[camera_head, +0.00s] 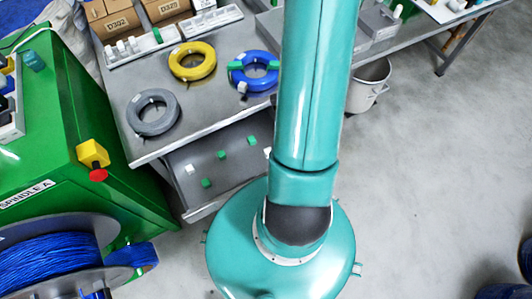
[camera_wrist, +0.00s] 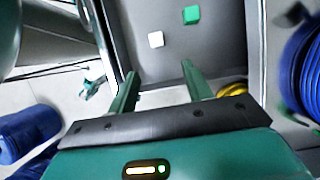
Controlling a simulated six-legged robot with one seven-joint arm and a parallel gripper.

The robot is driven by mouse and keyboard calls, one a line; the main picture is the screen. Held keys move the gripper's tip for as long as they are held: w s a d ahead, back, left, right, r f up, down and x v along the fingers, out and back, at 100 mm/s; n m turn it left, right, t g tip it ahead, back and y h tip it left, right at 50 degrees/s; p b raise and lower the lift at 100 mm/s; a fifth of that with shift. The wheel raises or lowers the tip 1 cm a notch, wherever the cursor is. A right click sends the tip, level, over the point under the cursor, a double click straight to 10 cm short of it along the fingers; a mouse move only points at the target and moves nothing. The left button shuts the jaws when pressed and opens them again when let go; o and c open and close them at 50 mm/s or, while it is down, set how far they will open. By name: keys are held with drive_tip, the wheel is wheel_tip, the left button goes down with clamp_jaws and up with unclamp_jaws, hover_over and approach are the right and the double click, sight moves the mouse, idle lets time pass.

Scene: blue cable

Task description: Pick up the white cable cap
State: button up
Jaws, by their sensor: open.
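In the wrist view, a small white cap (camera_wrist: 156,39) lies on a dark grey surface, beyond my fingertips and roughly in line with the gap between them. A green cap (camera_wrist: 191,14) lies to its upper right. My gripper (camera_wrist: 158,82) is open, with nothing between its two green fingers. In the head view, a white cap (camera_head: 190,169) lies at the left of the grey lower tray (camera_head: 178,158), and another white cap (camera_head: 267,151) lies near my arm. I cannot tell which one the wrist view shows. My gripper is hidden in the head view.
Green caps (camera_head: 221,155) lie among the white ones. The table above holds grey (camera_head: 153,112), yellow (camera_head: 192,60) and blue (camera_head: 254,70) coils. A green machine (camera_head: 95,130) with a blue cable spool (camera_head: 50,262) stands left. Open floor (camera_head: 440,170) lies right, past a bucket (camera_head: 368,87).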

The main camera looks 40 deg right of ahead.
drive_tip(key=x, duration=0.7)
drive_tip(key=shift+f, duration=0.3)
drive_tip(key=shift+a+x, duration=0.15)
drive_tip(key=shift+x, duration=1.2)
drive_tip(key=shift+a+x, duration=0.2)
drive_tip(key=shift+x, duration=1.1)
drive_tip(key=shift+s+r, duration=0.1)
drive_tip(key=shift+s, duration=0.1)
drive_tip(key=c, duration=1)
drive_tip(key=shift+r, duration=0.15)
